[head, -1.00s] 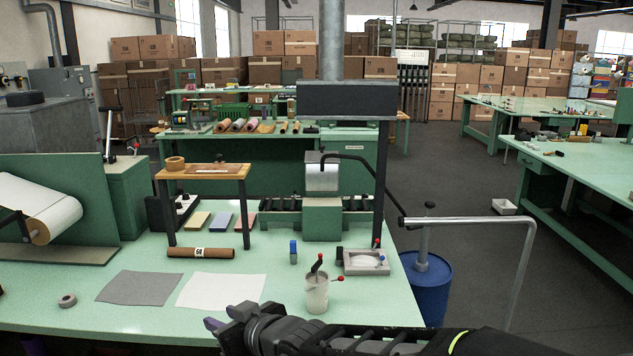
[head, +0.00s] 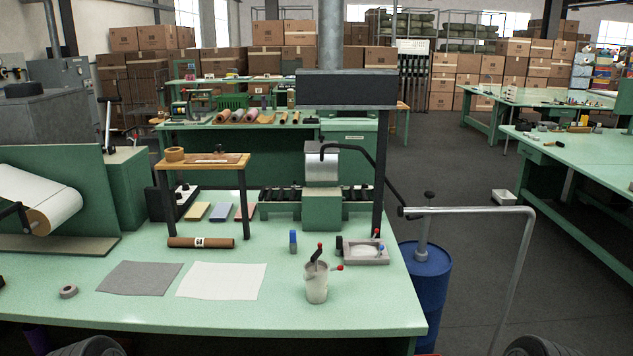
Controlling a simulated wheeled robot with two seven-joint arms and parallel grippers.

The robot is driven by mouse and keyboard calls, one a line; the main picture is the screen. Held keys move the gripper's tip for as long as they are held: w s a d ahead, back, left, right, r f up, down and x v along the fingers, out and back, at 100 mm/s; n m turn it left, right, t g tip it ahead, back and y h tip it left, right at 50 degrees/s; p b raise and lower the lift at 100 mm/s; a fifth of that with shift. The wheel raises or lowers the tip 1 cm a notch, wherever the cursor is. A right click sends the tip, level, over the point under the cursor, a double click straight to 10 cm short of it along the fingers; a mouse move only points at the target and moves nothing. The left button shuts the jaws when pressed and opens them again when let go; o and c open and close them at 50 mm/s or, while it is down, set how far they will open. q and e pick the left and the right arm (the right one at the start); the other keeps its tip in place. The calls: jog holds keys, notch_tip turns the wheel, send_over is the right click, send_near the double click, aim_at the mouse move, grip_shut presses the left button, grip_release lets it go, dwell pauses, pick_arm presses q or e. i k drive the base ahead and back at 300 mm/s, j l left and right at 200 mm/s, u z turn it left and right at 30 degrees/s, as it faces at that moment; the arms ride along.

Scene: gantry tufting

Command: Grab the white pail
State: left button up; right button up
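The white pail (head: 316,288) stands upright on the green table near its front edge, right of the white sheet. A black-handled tool with a red tip and another red-tipped piece stick out at its rim. Neither gripper's fingers show in the head view. Only dark rounded parts of my arms show at the bottom edge, one at the left and one at the right. Nothing touches the pail.
The green table (head: 130,312) holds a grey sheet (head: 139,278), a white sheet (head: 221,281), a brown roll (head: 201,242), a blue-capped bottle (head: 293,242) and a shallow tray (head: 366,254). A blue drum (head: 428,285) and a bent metal rail (head: 470,210) stand at the right.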

aim_at(315, 278)
jog(key=i+l, duration=0.1)
jog(key=l, duration=0.35)
jog(key=i+l, duration=0.15)
jog(key=l, duration=0.25)
jog(key=i+l, duration=0.1)
jog(key=l, duration=0.35)
jog(key=i+l+u, duration=0.1)
jog(key=l, duration=0.35)
jog(key=i+l, duration=0.15)
jog(key=l, duration=0.25)
jog(key=i+l, duration=0.1)
jog(key=l, duration=0.35)
jog(key=i+l, duration=0.1)
jog(key=l, duration=0.35)
jog(key=u, duration=0.05)
